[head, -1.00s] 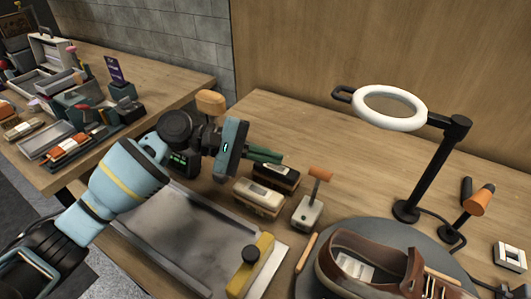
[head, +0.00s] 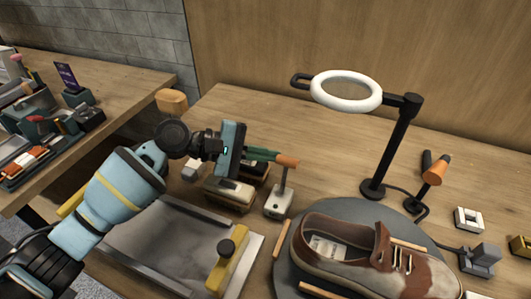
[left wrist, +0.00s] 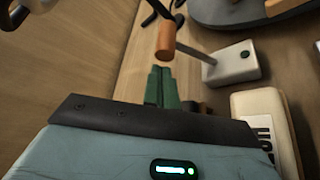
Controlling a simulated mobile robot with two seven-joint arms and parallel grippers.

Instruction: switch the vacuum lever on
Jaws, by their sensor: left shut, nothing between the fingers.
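The lever is a light grey box (head: 279,202) on the table with a thin metal stem and an orange grip (head: 288,161). The stem stands nearly upright, leaning slightly in the head view. My left gripper (head: 274,156) has green fingers, shut and empty, with tips right beside the grip's left end. In the left wrist view the fingers (left wrist: 160,88) point at the orange grip (left wrist: 165,41), and the lever box (left wrist: 234,62) lies to their right. I cannot tell whether the tips touch the grip. My right gripper is not in view.
A brown sneaker (head: 330,262) rests on a round grey turntable (head: 285,265) to the right of the lever. A ring lamp (head: 372,100) stands behind. A metal tray (head: 160,240) is in front.

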